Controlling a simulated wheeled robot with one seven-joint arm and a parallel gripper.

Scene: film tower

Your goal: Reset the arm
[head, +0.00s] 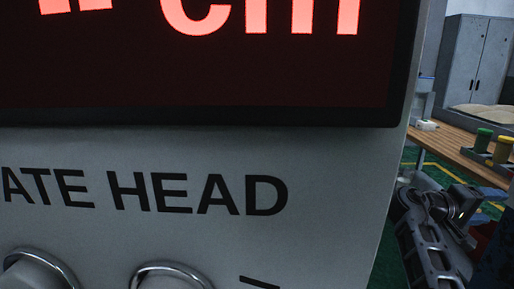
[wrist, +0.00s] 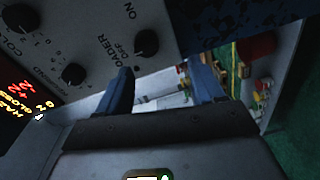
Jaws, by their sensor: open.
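My gripper (wrist: 160,88) is in the wrist view, its two blue-grey fingers spread apart with nothing between them. Close above and to the left of it is a grey control panel (wrist: 105,55) with black knobs, one labelled with ON and OFF. In the head view, part of my arm (head: 435,235) shows at the lower right. The gripper's fingers are not clearly visible there.
A grey machine front (head: 150,240) with a red-lit display (head: 200,75) fills most of the head view, very close. At right are a wooden table (head: 455,145), a green cup (head: 483,138), a yellow cup (head: 502,150) and a grey cabinet (head: 475,60). Green floor shows below.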

